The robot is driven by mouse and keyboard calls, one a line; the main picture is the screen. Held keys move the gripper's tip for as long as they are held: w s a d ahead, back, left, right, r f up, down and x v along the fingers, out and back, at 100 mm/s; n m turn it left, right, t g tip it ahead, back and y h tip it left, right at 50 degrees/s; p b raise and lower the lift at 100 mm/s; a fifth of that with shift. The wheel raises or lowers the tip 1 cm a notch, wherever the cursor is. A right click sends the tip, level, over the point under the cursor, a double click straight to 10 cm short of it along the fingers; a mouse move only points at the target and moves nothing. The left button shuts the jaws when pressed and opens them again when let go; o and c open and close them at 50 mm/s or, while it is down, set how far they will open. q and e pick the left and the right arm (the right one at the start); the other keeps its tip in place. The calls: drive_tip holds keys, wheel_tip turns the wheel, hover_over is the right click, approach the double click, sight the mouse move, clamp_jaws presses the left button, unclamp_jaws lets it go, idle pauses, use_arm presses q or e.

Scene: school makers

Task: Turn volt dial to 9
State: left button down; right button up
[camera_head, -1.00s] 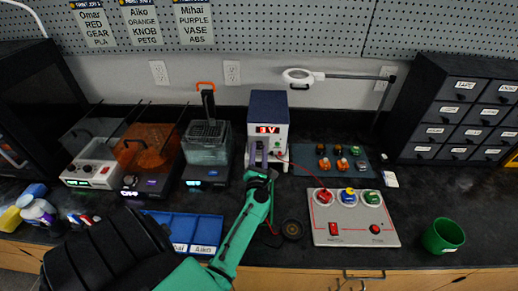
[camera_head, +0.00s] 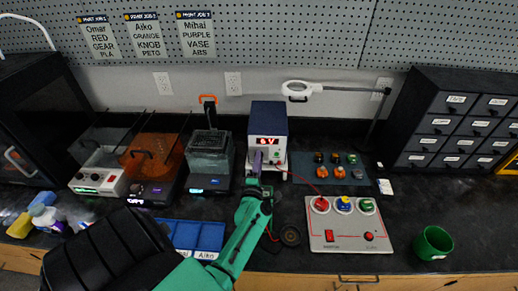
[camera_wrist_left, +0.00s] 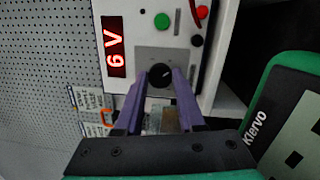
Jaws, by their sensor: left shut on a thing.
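The power supply (camera_head: 268,121) is a white box with a dark blue top at the back of the bench. Its red display (camera_wrist_left: 115,47) appears to read 6 V. The black round volt dial (camera_wrist_left: 160,75) sits on a grey panel on its front. My left gripper (camera_head: 257,160) reaches the front of the box. In the left wrist view its two purple fingers (camera_wrist_left: 159,90) are shut on the dial, one on each side. In the head view the gripper hides the dial. My right gripper is out of view.
A grey control panel (camera_head: 350,233) with coloured knobs stands at right, beside a green cup (camera_head: 432,243). A magnifier lamp (camera_head: 299,90) hangs behind. A red cable (camera_head: 300,180) leaves the supply's front.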

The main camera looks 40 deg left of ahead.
use_arm(q)
drive_tip(key=shift+a+r+m+g+h+p, duration=0.15)
drive_tip(key=shift+m+p, duration=0.55)
drive_tip(key=shift+m, duration=0.75)
drive_tip(key=shift+d+m+g+h+p, duration=0.15)
drive_tip(key=shift+m+p, duration=0.55)
drive_tip(key=shift+m, duration=0.7)
drive_tip(key=shift+a+r+m+h+p, duration=0.15)
drive_tip(key=shift+m+p, duration=0.55)
drive_tip(key=shift+m, duration=0.75)
drive_tip(key=c, duration=0.5)
unclamp_jaws()
drive_tip(key=shift+f, duration=0.1)
drive_tip(key=shift+a+f, duration=0.1)
